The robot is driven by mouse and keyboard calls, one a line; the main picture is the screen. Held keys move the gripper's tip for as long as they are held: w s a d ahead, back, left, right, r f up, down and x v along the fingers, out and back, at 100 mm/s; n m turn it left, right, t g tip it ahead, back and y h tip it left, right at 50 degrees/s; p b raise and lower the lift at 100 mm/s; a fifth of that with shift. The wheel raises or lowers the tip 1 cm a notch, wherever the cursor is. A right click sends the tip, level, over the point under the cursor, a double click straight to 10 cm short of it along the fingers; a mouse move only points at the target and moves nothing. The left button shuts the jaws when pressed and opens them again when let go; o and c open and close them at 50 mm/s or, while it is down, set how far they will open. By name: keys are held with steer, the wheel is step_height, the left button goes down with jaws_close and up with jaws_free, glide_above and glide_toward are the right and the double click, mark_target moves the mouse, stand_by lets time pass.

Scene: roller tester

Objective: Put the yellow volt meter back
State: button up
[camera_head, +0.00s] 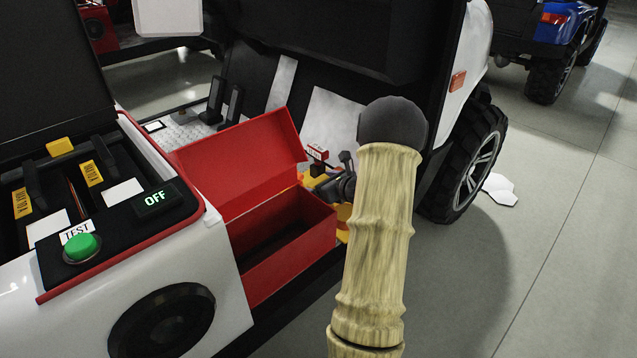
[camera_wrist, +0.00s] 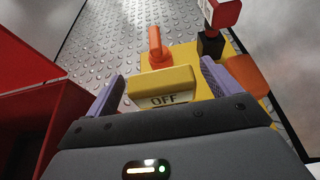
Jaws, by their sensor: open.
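The yellow volt meter shows in the wrist view as a yellow block (camera_wrist: 165,82) with an "OFF" label, near a larger yellow part. An orange knob (camera_wrist: 155,42), an orange piece (camera_wrist: 246,75) and a red-and-black clamp (camera_wrist: 222,15) are on or beside that part. My gripper (camera_wrist: 162,78) is open, with one finger on each side of the block; I cannot tell whether they touch it. In the head view my arm hides most of the meter; yellow bits (camera_head: 343,212) and the red clamp (camera_head: 317,153) show beside it.
An open red toolbox (camera_head: 290,250), its lid raised, stands just left of my gripper. A vehicle wheel (camera_head: 470,165) is right of my arm. Floor is clear at far right.

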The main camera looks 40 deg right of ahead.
steer(key=p+v, duration=0.3)
steer(key=v, duration=0.8)
steer(key=shift+s+r+p, duration=0.1)
steer(key=shift+s+p, duration=0.1)
steer(key=shift+p, duration=0.1)
steer(key=shift+s, duration=0.2)
